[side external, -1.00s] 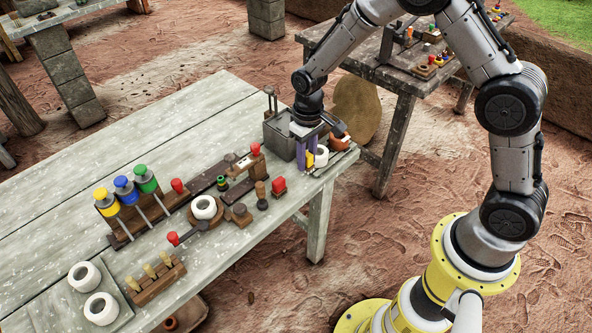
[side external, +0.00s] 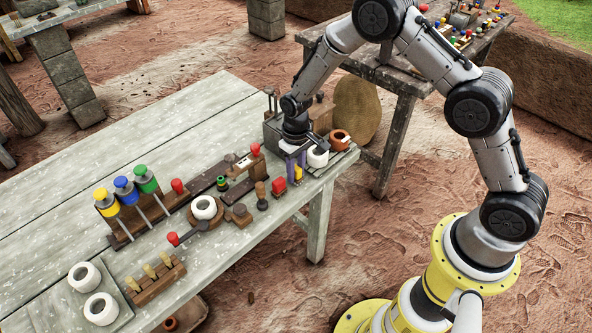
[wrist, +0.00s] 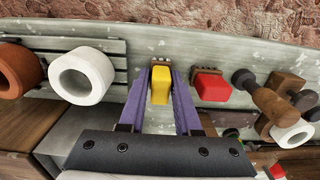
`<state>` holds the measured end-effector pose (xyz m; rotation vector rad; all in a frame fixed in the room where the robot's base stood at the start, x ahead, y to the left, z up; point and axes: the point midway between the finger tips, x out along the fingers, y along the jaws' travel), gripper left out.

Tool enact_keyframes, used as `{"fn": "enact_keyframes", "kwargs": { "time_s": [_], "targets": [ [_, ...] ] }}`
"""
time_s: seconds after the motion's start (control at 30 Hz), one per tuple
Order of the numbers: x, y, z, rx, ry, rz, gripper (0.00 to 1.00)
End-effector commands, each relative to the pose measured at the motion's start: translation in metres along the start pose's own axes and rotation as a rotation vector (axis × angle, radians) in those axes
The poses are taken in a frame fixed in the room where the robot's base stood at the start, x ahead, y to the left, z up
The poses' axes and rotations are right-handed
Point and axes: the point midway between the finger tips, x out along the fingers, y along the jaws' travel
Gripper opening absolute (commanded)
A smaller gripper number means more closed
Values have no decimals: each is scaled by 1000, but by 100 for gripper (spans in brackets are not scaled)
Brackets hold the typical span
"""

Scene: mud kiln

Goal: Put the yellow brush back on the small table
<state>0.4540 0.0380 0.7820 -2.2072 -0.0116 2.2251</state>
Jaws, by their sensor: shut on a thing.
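The yellow brush (wrist: 160,86) is between the purple fingers of my gripper (wrist: 158,92) in the wrist view, with its brown bristle end toward the table's edge. In the side view my gripper (side external: 296,160) points down near the front edge of the long pale table (side external: 190,105), and the yellow brush (side external: 298,173) shows at its fingertips. The gripper is shut on the brush. I cannot tell whether the bristles touch the tabletop. A red brush (side external: 278,186) stands just left of it; it also shows in the wrist view (wrist: 211,87).
A white pot (side external: 317,157) and an orange pot (side external: 340,140) stand close on the right on a slatted rack (wrist: 115,62). A grey box (side external: 272,130) is behind. Wooden tools crowd the left. A darker wooden table (side external: 398,84) with small items stands at the back.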

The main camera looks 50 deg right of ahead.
Motion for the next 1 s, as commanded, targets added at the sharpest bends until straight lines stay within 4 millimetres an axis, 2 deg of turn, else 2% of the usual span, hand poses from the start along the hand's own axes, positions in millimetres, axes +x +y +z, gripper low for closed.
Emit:
{"fn": "enact_keyframes", "kwargs": {
  "time_s": [0.07,0.1,0.23,0.27,0.53,0.67,0.77,1.0],
  "targets": [
    [2,0,0,0,0,0,0],
    [3,0,0,0,0,0,36],
    [2,0,0,0,-1,0,59],
    [3,0,0,0,-1,0,62],
    [2,0,0,0,-1,0,62],
    [-6,0,0,0,1,0,62],
    [-20,0,-1,0,4,0,62],
    [-70,0,-1,1,5,0,62]
  ]
}}
